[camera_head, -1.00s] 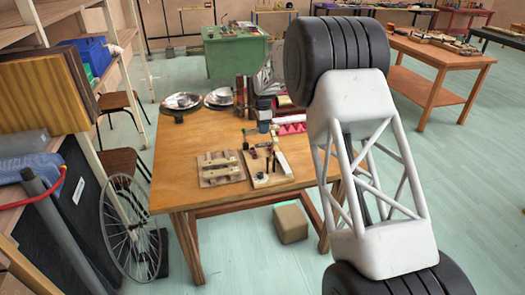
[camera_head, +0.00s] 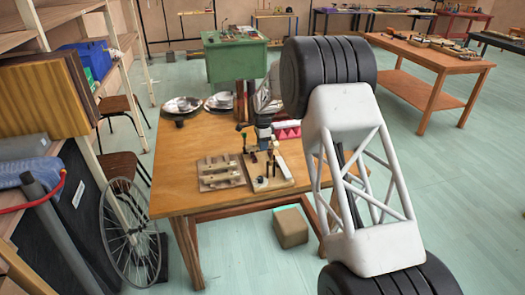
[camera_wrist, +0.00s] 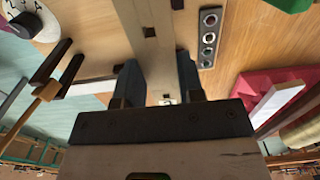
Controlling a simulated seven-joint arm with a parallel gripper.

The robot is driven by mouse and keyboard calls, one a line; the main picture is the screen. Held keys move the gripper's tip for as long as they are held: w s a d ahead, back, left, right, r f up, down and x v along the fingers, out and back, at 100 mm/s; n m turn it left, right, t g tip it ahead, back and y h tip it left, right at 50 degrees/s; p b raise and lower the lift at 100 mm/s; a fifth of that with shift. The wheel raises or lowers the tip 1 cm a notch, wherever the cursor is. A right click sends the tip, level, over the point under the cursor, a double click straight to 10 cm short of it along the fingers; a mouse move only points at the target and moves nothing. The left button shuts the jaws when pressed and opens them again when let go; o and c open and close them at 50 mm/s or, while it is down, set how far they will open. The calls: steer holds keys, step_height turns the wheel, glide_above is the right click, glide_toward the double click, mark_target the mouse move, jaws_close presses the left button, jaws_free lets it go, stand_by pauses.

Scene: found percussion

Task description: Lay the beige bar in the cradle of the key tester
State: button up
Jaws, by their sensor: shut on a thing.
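My gripper (camera_wrist: 160,88) is shut on the beige bar (camera_wrist: 152,52), which runs up the wrist view between the dark fingers and has a small hole. In the head view my gripper (camera_head: 264,140) is above the table, over the far part of the key tester (camera_head: 272,184), a pale board with upright dark posts and a light strip. The held bar is hard to make out there. The cradle cannot be told clearly, since the gripper and small parts overlap it.
A wooden board with rails and blocks (camera_head: 205,185) lies left of the tester. Pink foam (camera_head: 289,131) lies behind it to the right; it also shows in the wrist view (camera_wrist: 258,92). Metal bowls (camera_head: 180,105) stand at the back left. The front left tabletop is bare.

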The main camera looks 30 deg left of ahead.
steer(key=shift+f, duration=1.8)
steer(key=shift+f, duration=0.15)
steer(key=o, duration=1)
step_height(320, 180, up, 12)
steer(key=shift+r, duration=0.15)
